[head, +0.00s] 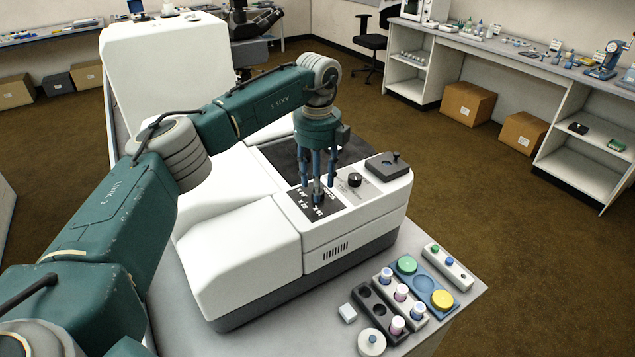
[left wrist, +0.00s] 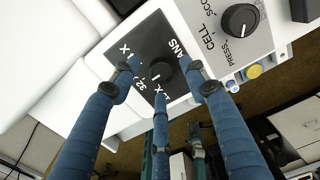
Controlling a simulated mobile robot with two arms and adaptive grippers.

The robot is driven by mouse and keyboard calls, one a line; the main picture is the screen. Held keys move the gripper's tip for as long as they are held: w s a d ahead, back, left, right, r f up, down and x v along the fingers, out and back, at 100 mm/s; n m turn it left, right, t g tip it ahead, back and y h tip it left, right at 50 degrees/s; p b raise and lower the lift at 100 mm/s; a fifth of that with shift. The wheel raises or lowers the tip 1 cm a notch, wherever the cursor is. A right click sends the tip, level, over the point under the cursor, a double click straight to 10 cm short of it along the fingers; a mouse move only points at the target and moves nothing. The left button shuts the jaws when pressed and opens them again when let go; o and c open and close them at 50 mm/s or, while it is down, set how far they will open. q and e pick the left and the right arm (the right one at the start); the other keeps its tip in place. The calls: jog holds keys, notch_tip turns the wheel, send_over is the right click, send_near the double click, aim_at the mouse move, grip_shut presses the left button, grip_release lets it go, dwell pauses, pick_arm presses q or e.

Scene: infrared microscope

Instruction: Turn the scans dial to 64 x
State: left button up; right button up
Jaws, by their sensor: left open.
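The scans dial is a black knob (left wrist: 160,72) on a black label plate (left wrist: 148,45) with white lettering; parts of "SCANS" and "32 X" are readable in the left wrist view. In the head view the plate (head: 330,205) is on top of the white microscope (head: 250,240), and the fingers cover the knob. My left gripper (head: 316,190) points down over it. Its blue fingers (left wrist: 162,82) are spread around the knob, open; I cannot tell whether any touches it. The 64 x label cannot be made out. My right gripper is not in view.
A second black knob (left wrist: 240,20) labelled for cell pressing is beside the plate, with a dark block (head: 388,165) near it. Racks of vials (head: 398,292) and a blue tray (head: 425,283) stand on the table in front of the microscope.

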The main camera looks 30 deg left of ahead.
pick_arm(q)
jog(key=shift+d+f, duration=0.1)
jog(key=shift+f, duration=0.8)
grip_shut()
jog(key=shift+m, duration=0.4)
jog(key=m, duration=0.5)
jog(key=shift+b, duration=0.35)
jog(key=m, duration=0.6)
jog(key=shift+w+r, duration=0.1)
grip_release()
